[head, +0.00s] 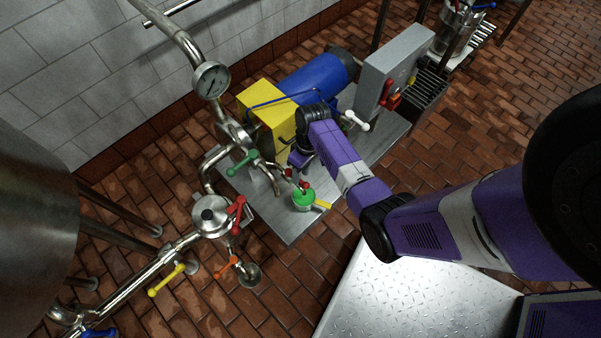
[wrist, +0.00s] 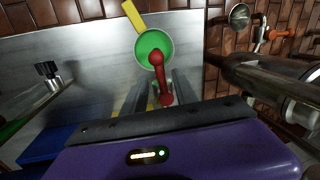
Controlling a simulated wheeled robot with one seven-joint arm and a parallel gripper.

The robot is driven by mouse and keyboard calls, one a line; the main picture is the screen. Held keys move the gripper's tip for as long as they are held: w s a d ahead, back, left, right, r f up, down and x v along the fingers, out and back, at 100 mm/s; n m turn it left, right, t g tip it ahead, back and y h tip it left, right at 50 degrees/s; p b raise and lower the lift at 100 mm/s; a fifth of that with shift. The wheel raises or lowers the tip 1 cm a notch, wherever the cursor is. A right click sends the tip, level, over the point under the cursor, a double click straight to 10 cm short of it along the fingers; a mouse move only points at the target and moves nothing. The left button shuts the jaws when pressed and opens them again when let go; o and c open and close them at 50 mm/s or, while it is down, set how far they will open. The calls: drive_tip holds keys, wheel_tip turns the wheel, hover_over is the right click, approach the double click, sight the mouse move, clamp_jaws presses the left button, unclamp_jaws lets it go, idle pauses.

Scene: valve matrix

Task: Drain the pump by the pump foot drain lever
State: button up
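A red lever (wrist: 158,76) with a ball at each end shows in the wrist view. Its far end lies over a green-filled round cup (wrist: 146,42) and its near end lies between my fingers. I take it for the pump foot drain lever. In the head view, red parts of it (head: 304,185) show just above the green cup (head: 303,196), partly hidden. My gripper (wrist: 160,93) is open, with one grey finger on each side of the lever's near end. I cannot tell whether either finger touches it. In the head view my gripper (head: 297,160) is beside the yellow pump housing (head: 262,108).
A yellow handle (head: 323,205) sticks out from the cup. Steel pipework stands left, with green (head: 243,162), red (head: 237,214), orange (head: 225,268) and yellow (head: 166,280) handles. A grey control box (head: 393,70) stands behind my arm. Brick floor in front is clear.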

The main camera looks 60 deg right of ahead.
drive_tip(key=shift+a+f, duration=0.15)
drive_tip(key=shift+f, duration=0.6)
clamp_jaws()
idle(0.9)
